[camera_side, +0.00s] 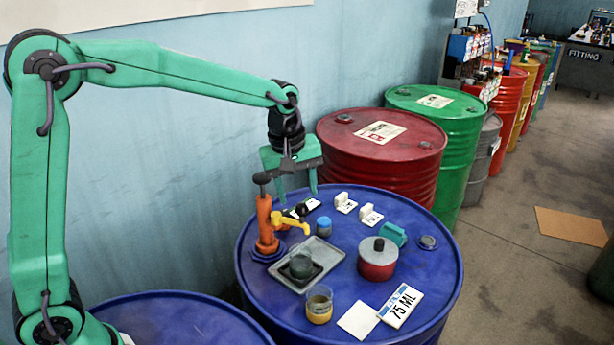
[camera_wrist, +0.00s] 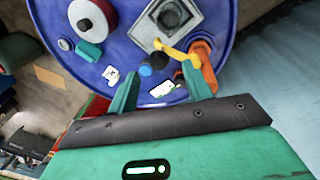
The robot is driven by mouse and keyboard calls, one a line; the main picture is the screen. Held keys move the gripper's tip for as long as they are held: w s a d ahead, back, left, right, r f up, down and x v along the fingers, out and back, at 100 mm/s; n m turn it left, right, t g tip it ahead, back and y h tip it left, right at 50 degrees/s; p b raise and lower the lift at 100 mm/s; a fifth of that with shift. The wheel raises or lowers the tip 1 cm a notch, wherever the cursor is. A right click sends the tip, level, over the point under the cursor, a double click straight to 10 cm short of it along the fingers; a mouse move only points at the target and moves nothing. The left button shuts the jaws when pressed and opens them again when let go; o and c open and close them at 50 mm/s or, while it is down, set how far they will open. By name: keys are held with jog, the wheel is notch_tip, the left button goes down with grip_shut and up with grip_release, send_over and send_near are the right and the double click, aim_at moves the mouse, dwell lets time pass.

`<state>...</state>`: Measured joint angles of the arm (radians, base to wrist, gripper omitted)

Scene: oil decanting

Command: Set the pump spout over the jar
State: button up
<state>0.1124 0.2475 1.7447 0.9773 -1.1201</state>
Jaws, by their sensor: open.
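The orange pump (camera_side: 266,228) stands upright on the blue drum, with a dark knob on top. Its yellow spout (camera_side: 292,221) points right in the side view; in the wrist view the spout (camera_wrist: 178,52) has its tip near a tray corner, to one side of the jar. My gripper (camera_side: 298,195) is open and empty above the drum, behind the spout. Its spread fingers show in the wrist view (camera_wrist: 161,86).
A 75 ML card (camera_side: 402,304) lies at the front. Red and green drums stand behind.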

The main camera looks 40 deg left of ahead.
jog(key=shift+s+a+r, duration=0.1)
jog(key=shift+s+r, duration=0.05)
jog(key=shift+r, duration=0.7)
jog(key=shift+s+r, duration=0.15)
jog(key=shift+r, duration=0.65)
jog(key=shift+w, duration=0.15)
jog(key=c, duration=0.9)
jog(key=shift+w+r, duration=0.15)
jog(key=shift+w, duration=0.15)
grip_shut()
jog(key=w+a+r+m+g, duration=0.2)
jog(key=w+r+m+g, duration=0.1)
jog(key=w+m, duration=0.6)
jog(key=shift+w+r+g, duration=0.3)
jog(key=shift+w+g, duration=0.4)
jog(key=shift+g, duration=0.1)
